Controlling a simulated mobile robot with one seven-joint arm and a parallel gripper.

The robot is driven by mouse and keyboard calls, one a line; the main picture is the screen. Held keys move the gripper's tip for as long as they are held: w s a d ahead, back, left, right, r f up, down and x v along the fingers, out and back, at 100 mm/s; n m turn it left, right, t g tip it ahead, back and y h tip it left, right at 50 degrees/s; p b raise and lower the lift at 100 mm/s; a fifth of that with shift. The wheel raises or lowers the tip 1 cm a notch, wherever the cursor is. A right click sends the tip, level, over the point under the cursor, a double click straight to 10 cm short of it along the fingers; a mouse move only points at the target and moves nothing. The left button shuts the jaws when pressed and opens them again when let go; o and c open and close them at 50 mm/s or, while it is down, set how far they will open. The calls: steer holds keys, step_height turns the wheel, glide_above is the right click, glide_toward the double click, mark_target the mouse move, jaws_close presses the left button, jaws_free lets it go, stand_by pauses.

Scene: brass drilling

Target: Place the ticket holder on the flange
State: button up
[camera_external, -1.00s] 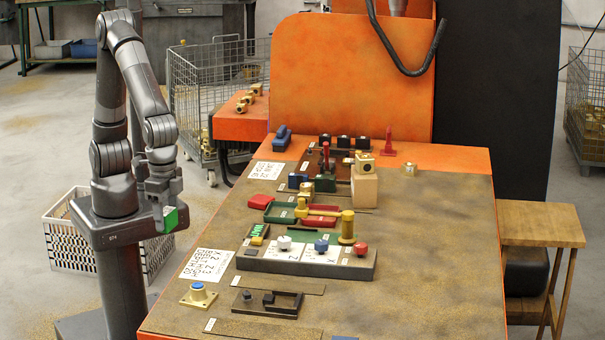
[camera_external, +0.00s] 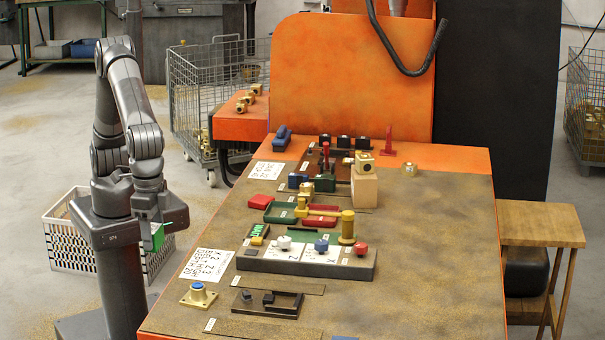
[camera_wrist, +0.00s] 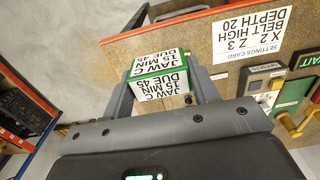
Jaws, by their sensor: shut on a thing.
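The ticket holder (camera_wrist: 158,66) is a green block with white labels reading "JAW C 15 MIN DUE 45". My gripper (camera_wrist: 163,92) is shut on it, with a grey finger on each side in the wrist view. In the external view the holder's green side (camera_external: 157,237) shows below my gripper (camera_external: 151,217), in the air left of the table. The likely flange (camera_external: 198,294) is a square brass plate with a round, blue-topped boss, lying at the table's front left. The flange cannot be made out in the wrist view.
The table (camera_external: 430,270) has an orange left edge close to my gripper. A settings card (camera_external: 207,265) lies near that edge. A grey block with knobs (camera_external: 300,262) and a dark fixture (camera_external: 268,303) stand near the flange. A white basket (camera_external: 70,245) is on the floor.

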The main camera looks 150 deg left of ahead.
glide_above(198, 286)
step_height(198, 286, down, 6)
steer(key=shift+r, duration=0.25)
steer(key=shift+f, duration=2)
steer(key=o, duration=1)
steer(key=shift+f, duration=0.15)
